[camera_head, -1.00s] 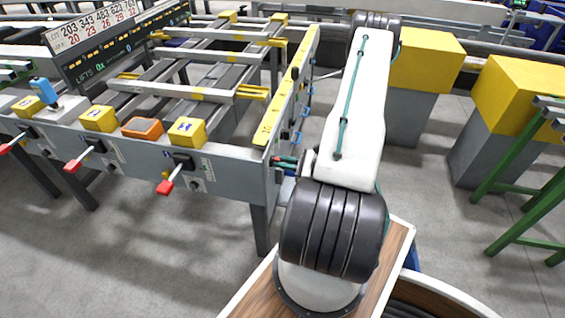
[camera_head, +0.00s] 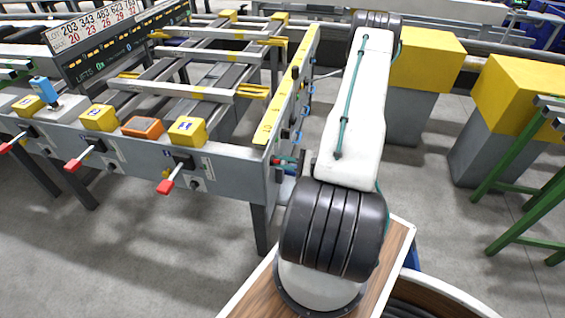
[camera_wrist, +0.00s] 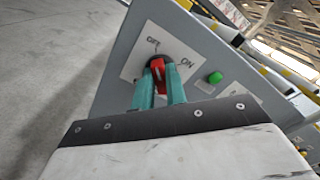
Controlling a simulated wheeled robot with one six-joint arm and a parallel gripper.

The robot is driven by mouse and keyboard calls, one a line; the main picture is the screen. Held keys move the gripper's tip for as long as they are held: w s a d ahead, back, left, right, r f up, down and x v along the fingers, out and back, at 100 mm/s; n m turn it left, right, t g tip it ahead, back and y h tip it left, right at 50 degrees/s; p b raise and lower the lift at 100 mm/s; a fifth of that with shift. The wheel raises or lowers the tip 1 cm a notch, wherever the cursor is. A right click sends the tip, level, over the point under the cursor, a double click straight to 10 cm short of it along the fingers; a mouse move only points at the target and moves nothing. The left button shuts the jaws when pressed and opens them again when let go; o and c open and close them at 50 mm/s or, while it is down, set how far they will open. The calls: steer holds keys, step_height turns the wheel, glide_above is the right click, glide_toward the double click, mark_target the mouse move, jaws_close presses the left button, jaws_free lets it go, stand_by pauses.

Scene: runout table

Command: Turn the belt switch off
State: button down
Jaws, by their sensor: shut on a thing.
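The belt switch (camera_wrist: 158,76) is a red handle on a dark round base in the wrist view. It sits on a white plate (camera_wrist: 135,66) marked OFF at the left and ON at the right. My gripper (camera_wrist: 159,84) has teal fingers, one on each side of the red handle, and is shut on it. The handle's exact angle between the two marks is hard to tell.
A green button (camera_wrist: 215,78) is right of the switch plate. The table's front panel (camera_head: 228,170) carries several red-tipped levers, yellow boxes and an orange box (camera_head: 142,127). Yellow-topped grey blocks (camera_head: 425,60) and a green frame (camera_head: 520,210) stand at the right.

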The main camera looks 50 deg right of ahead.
stand_by(0.4)
steer(key=c, duration=1.4)
jaws_free()
steer(key=shift+c, duration=0.2)
steer(key=shift+s, duration=0.1)
steer(key=v, duration=0.7)
steer(key=shift+s, duration=0.3)
steer(key=shift+d+f, duration=0.1)
